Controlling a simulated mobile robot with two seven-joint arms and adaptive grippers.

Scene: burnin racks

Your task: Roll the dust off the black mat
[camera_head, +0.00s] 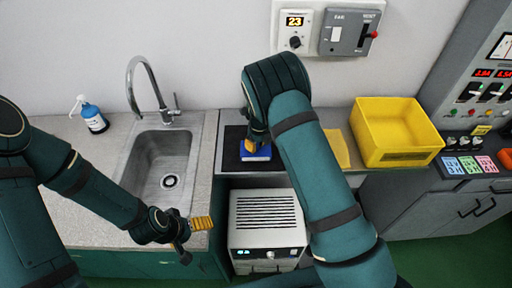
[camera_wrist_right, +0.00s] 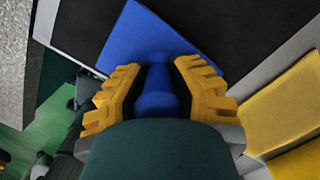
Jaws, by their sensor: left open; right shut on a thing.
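The black mat (camera_head: 231,160) lies on the counter right of the sink, partly hidden behind my right arm. My right gripper (camera_head: 250,145) is over the mat, its yellow fingers shut on the handle of a blue roller (camera_head: 260,154). In the right wrist view the blue roller (camera_wrist_right: 150,30) has a wide flat-looking blue part over the black mat (camera_wrist_right: 240,35), and its handle sits between both fingers. I cannot tell if it touches the mat. No dust can be made out. My left gripper (camera_head: 201,224) is open and empty by the counter's front edge, below the sink.
A yellow bin (camera_head: 397,155) stands on the counter right of my right arm, with a flat yellow thing (camera_head: 338,148) beside it. The sink (camera_head: 160,172) with its tap and a blue bottle (camera_head: 94,119) are at left. A white unit (camera_head: 267,222) is below the mat.

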